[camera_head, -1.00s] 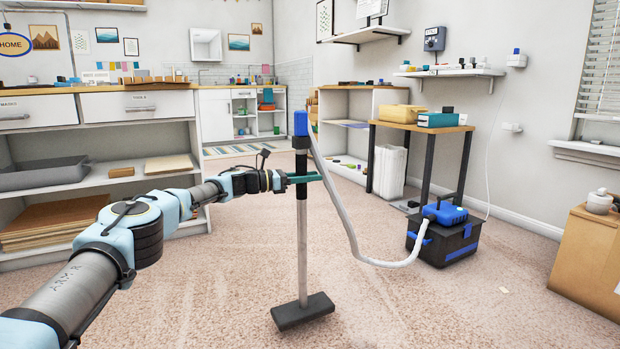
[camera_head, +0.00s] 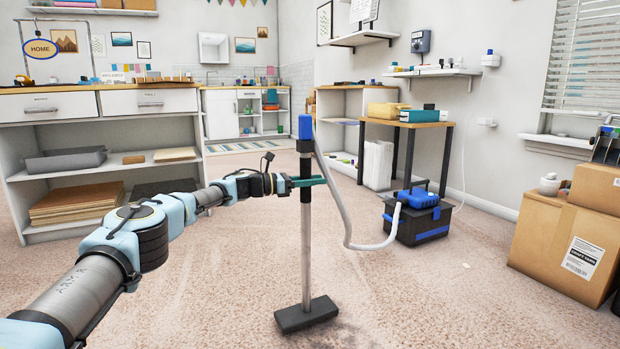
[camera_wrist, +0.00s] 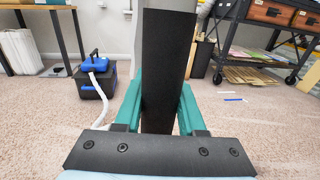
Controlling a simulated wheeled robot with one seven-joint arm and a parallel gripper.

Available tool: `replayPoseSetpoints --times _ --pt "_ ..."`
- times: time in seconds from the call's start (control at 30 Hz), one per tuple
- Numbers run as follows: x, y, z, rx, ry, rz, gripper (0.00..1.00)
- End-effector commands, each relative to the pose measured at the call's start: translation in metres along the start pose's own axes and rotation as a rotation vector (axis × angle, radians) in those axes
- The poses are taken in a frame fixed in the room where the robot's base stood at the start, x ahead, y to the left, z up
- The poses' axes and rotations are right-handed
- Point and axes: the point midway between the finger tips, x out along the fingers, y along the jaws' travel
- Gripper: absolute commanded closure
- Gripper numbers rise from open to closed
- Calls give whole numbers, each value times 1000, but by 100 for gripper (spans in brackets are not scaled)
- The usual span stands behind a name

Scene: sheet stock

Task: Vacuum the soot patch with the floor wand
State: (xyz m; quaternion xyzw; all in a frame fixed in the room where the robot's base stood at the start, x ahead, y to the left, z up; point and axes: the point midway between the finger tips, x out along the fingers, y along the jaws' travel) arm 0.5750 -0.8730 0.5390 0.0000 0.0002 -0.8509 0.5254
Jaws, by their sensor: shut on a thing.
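My gripper (camera_head: 308,181) is shut on the black grip of the floor wand (camera_head: 305,235). The wand stands upright, with a blue top, a pale tube and a dark flat floor head (camera_head: 306,314) on or very close to the carpet. In the wrist view the teal fingers (camera_wrist: 157,105) press the black grip from both sides. A faint grey smudge, which looks like the soot patch (camera_head: 345,334), shows on the carpet just right of the head, at the picture's lower edge. A pale hose runs from the wand's top to the black and blue vacuum (camera_head: 417,220) on the right.
A wooden-topped table (camera_head: 407,122) stands behind the vacuum. Cardboard boxes (camera_head: 560,234) stand at the right and shelving with drawers (camera_head: 105,134) at the left. Carpet around the wand is open. In the wrist view a wheeled cart (camera_wrist: 265,40) stands at the back right.

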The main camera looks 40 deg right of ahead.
Motion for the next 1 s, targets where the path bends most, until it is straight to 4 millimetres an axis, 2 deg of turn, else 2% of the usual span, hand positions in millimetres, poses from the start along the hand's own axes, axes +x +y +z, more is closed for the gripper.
replayPoseSetpoints --times 0.17,0.53,1.0 --pt "0 0 -17 1 -6 1 100" --pt "4 -26 -12 1 -5 -2 100" --pt "13 -84 -14 2 -5 -3 100"
